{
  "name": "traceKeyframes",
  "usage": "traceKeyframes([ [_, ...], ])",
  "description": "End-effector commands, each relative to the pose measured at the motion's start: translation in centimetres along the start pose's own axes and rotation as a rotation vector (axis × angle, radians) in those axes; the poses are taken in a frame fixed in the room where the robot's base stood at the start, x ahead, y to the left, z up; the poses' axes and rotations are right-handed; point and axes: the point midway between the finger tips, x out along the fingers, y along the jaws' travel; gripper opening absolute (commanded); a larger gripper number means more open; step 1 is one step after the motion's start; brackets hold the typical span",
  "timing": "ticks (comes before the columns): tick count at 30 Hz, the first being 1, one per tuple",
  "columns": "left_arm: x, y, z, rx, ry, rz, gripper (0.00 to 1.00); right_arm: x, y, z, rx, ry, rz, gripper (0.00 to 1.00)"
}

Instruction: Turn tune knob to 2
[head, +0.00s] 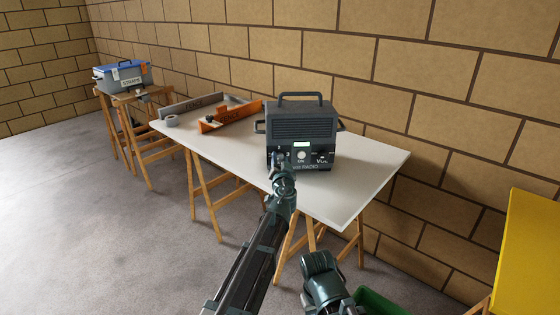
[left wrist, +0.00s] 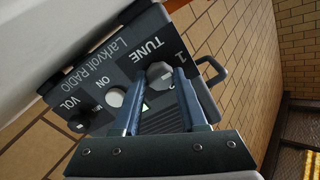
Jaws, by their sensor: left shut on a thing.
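The dark grey radio (head: 304,128) stands on the white table, its front facing me. My left gripper (head: 279,164) is at the lower left of the radio's front. In the left wrist view its blue-grey fingers (left wrist: 160,80) are shut on the tune knob, one on each side. The knob's pointer cannot be made out. My right arm shows at the bottom, but its fingers do not show.
A white ON button (head: 301,155) and a dark VOL knob (head: 323,154) sit right of the tune knob. A yellow surface (head: 528,250) stands at right.

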Motion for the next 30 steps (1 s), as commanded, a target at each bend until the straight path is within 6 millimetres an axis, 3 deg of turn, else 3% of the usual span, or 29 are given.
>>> traceKeyframes([
  [8,-0.02,0.06,0.00,0.133,0.000,0.000,0.00,0.02,0.00,0.00,0.000,0.000,0.000,0.00],
  [30,-0.04,0.21,0.06,0.825,0.001,0.001,0.00,0.15,-0.01,-0.01,0.000,0.000,0.000,0.00],
])
